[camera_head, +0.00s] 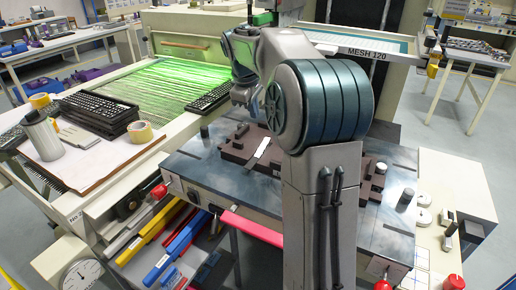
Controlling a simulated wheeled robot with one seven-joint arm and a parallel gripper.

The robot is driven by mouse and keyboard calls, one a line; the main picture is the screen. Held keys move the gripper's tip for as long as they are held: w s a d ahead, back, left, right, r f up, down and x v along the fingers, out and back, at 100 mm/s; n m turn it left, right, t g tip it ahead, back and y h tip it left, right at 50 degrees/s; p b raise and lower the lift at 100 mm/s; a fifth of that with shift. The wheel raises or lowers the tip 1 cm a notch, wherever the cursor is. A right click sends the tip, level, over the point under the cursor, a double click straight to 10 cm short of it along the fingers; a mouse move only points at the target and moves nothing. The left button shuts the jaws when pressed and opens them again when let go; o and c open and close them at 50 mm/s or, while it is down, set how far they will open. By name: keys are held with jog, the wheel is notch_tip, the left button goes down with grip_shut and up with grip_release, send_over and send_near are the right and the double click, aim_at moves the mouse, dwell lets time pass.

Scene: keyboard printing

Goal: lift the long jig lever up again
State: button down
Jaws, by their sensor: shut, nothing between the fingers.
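The dark brown jig (233,151) lies on the dark table top in the middle of the view, with a pale strip (262,147) on it. My arm hides part of the jig's right side. I cannot clearly pick out the long jig lever or tell its angle. My gripper (241,104) is at the end of my bent arm, above and behind the jig's left part, apart from the pale strip. It is shut and empty; its fingers are small and partly hidden.
A printing bed lit green (170,90) lies behind on the left. Black keyboards (98,110), a grey bottle (41,134) and a tape roll (140,131) stand at left. A dark cylinder (405,201) stands on the table's right part. A MESH 120 frame (365,47) is behind.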

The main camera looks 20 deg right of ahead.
aim_at(264, 145)
jog(key=shift+w+d+f, duration=0.5)
jog(key=shift+w+d, duration=0.1)
jog(key=b+x, duration=0.1)
jog(key=x, duration=1.3)
